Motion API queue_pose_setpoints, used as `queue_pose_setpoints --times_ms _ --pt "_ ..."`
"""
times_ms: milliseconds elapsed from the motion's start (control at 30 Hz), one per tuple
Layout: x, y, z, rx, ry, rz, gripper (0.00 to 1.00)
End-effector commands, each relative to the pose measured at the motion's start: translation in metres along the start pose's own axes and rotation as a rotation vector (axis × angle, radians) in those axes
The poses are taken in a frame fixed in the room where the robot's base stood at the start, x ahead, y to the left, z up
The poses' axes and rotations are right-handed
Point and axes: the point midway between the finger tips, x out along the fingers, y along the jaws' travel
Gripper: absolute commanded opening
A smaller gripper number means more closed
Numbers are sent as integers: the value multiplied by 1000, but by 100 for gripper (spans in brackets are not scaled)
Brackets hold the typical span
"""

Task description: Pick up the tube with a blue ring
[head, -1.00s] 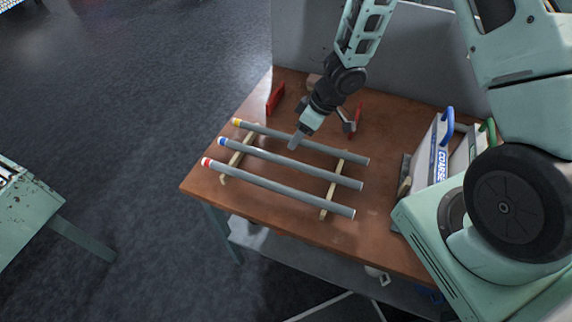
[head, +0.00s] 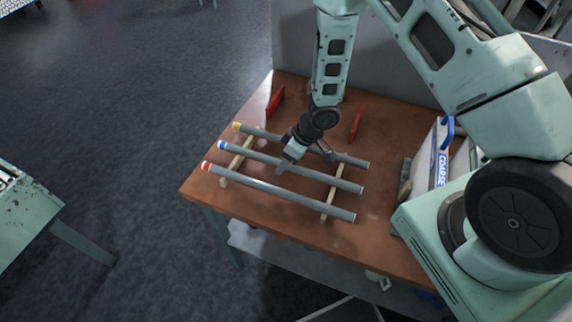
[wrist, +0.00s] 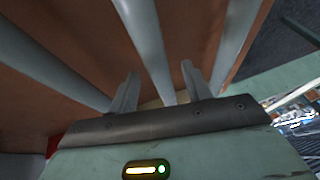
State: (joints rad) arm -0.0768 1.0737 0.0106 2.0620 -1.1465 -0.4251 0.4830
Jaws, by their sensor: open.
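Three grey glass tubes lie side by side across two wooden supports. The tube with the blue ring (head: 315,178) is the middle one, its ring at the left end. The red-ringed tube (head: 280,190) lies in front of it and the yellow-ringed tube (head: 265,133) behind it. My gripper (head: 281,169) is low over the middle of the blue-ringed tube. In the wrist view, my open gripper (wrist: 160,85) has a finger on either side of the middle tube (wrist: 147,40). No coloured ring shows there, and I cannot tell whether the fingers touch the tube.
The supports (head: 330,202) stand on a brown wooden table (head: 245,225). Red objects (head: 275,100) lie towards the back, below a grey panel (head: 292,45). A case marked COARSE (head: 436,160) stands at the right. The table front is clear.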

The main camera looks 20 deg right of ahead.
Motion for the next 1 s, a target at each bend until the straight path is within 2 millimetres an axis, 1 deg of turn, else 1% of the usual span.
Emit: queue_pose_setpoints --times_ms 67,100,167,200,267,533,667,767,1000 --pt "0 0 0 0 0 0 49" --pt "0 0 0 0 0 0 43" --pt "0 0 0 0 0 0 26" --pt "0 0 0 0 0 0 15" --pt "0 0 0 0 0 0 0" --pt "-1 0 0 0 1 0 0" --pt "-9 -1 -5 -1 4 0 0" --pt "-22 -3 -10 -2 5 1 0" --pt "-68 -13 -28 -1 4 2 0"
